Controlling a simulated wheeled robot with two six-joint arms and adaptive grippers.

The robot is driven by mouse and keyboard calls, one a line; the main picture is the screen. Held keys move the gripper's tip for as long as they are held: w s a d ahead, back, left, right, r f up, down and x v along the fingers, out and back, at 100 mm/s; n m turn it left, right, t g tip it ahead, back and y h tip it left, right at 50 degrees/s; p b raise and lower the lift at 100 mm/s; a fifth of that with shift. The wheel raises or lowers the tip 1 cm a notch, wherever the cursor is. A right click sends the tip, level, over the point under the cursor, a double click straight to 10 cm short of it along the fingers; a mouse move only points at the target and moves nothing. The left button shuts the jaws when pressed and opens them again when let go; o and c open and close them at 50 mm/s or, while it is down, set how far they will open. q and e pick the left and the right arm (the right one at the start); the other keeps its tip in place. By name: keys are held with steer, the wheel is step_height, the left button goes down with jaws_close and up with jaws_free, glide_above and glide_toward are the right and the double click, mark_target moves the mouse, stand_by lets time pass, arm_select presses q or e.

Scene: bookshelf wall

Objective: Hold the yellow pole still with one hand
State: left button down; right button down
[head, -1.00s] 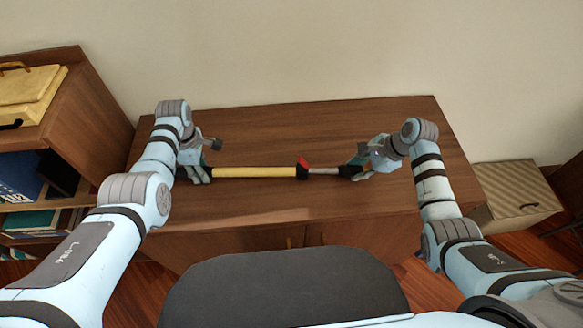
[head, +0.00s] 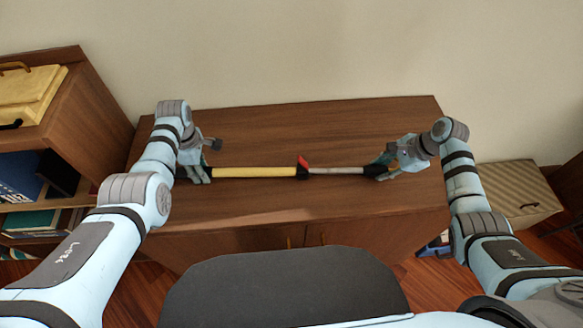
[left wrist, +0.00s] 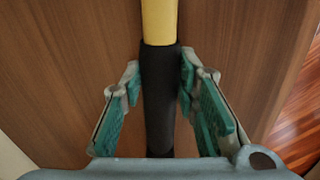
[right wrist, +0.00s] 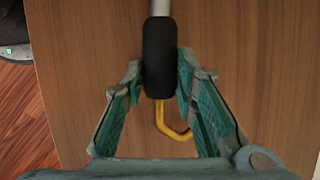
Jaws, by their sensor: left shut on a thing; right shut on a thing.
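A yellow pole (head: 255,172) lies level above the brown cabinet top, with a red clamp lever (head: 303,161) at its right end. A thinner silver rod (head: 338,170) sticks out of it to the right. My left gripper (head: 203,173) is shut on the pole's black grip, which shows between the fingers in the left wrist view (left wrist: 160,95). My right gripper (head: 381,171) is shut on the black grip at the rod's far end, seen in the right wrist view (right wrist: 160,60). A yellow hook (right wrist: 172,122) shows below that grip.
The brown cabinet (head: 300,120) has a clear top around the pole. A shelf (head: 95,120) with a yellow box (head: 28,92) and books (head: 20,178) stands at the left. A striped box (head: 515,192) is on the floor at the right.

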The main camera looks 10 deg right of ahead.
steer(key=shift+s+d, duration=0.15)
steer(key=shift+d, duration=1.2)
steer(key=shift+s+d, duration=0.1)
steer(key=shift+d, duration=1.25)
steer(key=c, duration=1.1)
jaws_free()
steer(key=shift+a, duration=0.1)
steer(key=v, duration=1.2)
steer(key=shift+a, duration=0.1)
